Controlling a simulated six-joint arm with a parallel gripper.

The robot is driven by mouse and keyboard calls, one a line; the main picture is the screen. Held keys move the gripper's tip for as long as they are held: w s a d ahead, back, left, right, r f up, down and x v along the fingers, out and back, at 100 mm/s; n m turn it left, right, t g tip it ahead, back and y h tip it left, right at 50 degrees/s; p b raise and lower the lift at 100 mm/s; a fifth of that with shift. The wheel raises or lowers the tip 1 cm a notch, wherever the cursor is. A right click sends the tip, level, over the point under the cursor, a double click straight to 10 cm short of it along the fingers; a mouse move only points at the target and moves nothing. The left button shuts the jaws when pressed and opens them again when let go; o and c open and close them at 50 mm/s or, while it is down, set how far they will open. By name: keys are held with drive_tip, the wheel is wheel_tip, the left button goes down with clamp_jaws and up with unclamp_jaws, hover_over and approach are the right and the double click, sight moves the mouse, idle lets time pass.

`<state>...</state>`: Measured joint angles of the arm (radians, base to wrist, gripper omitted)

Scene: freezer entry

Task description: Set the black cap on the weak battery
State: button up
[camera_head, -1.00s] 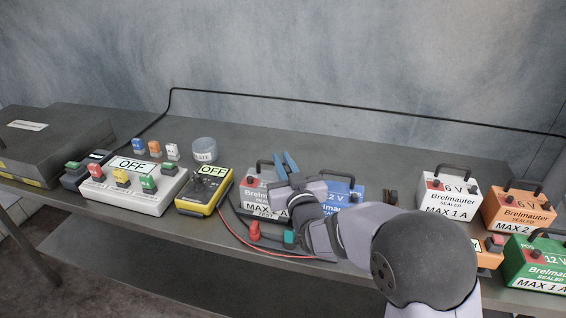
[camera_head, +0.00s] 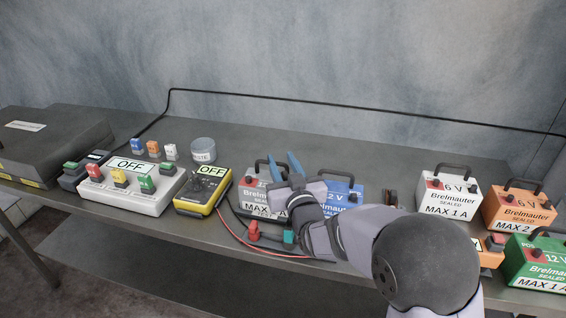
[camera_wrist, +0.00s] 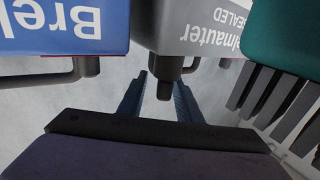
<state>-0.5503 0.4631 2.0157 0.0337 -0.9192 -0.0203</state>
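My gripper (camera_head: 284,165) has two blue fingers, apart, at the grey-white battery (camera_head: 258,209) beside a blue battery (camera_head: 345,193). In the wrist view the gripper (camera_wrist: 160,100) has its fingers either side of a short black post-like piece (camera_wrist: 165,92), near the end of the grey battery's (camera_wrist: 205,25) dark handle. I cannot tell if this piece is the black cap, or whether the fingers touch it. The blue battery (camera_wrist: 60,25) is at the wrist view's upper left. Nothing seen marks which battery is weak. My arm covers part of both batteries.
A yellow meter (camera_head: 204,192) reading OFF and a white box (camera_head: 132,187) with coloured buttons stand left. Red and teal clips (camera_head: 253,230) with wires lie in front. White (camera_head: 448,204), orange (camera_head: 517,214) and green (camera_head: 538,270) batteries stand right. Small dark pieces (camera_head: 390,199) lie between.

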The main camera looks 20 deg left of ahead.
drive_tip(key=b+v, duration=0.2)
drive_tip(key=v, duration=0.5)
idle(0.6)
